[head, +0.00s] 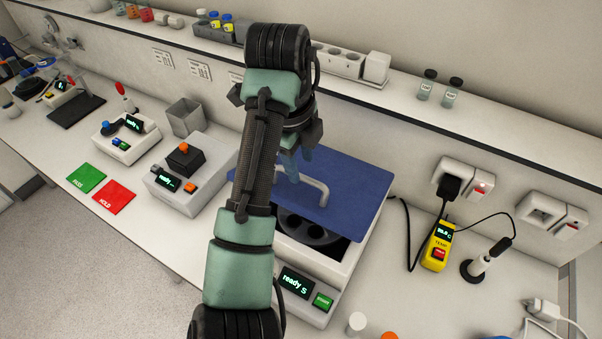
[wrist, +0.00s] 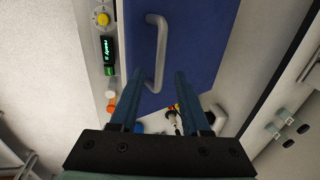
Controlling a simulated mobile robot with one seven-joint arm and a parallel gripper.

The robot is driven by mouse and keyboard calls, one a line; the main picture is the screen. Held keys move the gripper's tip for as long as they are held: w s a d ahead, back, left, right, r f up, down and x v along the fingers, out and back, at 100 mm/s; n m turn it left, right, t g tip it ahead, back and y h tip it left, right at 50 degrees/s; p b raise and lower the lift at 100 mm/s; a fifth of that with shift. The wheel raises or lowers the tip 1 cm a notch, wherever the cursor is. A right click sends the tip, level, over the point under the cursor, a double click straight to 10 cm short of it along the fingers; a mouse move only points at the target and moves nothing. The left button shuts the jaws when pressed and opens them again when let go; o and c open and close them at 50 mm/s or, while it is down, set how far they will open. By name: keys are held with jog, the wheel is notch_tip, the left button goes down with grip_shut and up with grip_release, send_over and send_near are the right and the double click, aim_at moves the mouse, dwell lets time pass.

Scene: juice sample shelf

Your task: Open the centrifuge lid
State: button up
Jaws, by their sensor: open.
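The centrifuge (head: 337,282) stands on the bench with its blue lid (head: 350,190) partly raised. The dark rotor (head: 305,229) shows in the gap below the lid's front edge. A pale bar handle (head: 321,190) is on the lid's upper face. My gripper (head: 300,158) is above the lid, close to the handle, partly hidden by my arm. In the wrist view, the two blue fingers of my gripper (wrist: 158,76) are apart. The handle (wrist: 161,50) appears between and beyond the fingertips; contact cannot be told. The display reads "ready".
A grey device with an orange knob (head: 184,153) stands left of the centrifuge. A yellow meter (head: 438,246) with a black cable and a stand (head: 475,268) are at the right. The shelf (head: 500,105) runs behind, above the bench. Small caps (head: 357,322) lie at the front.

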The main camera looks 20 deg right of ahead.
aim_at(303, 176)
jog(key=shift+w+d+f+p, duration=0.15)
jog(key=shift+f+p, duration=0.15)
jog(key=shift+f, duration=0.6)
jog(key=shift+w+d+f+p, duration=0.1)
jog(key=shift+f+p, duration=0.15)
jog(key=shift+f, duration=0.6)
grip_shut()
jog(key=shift+r, duration=0.1)
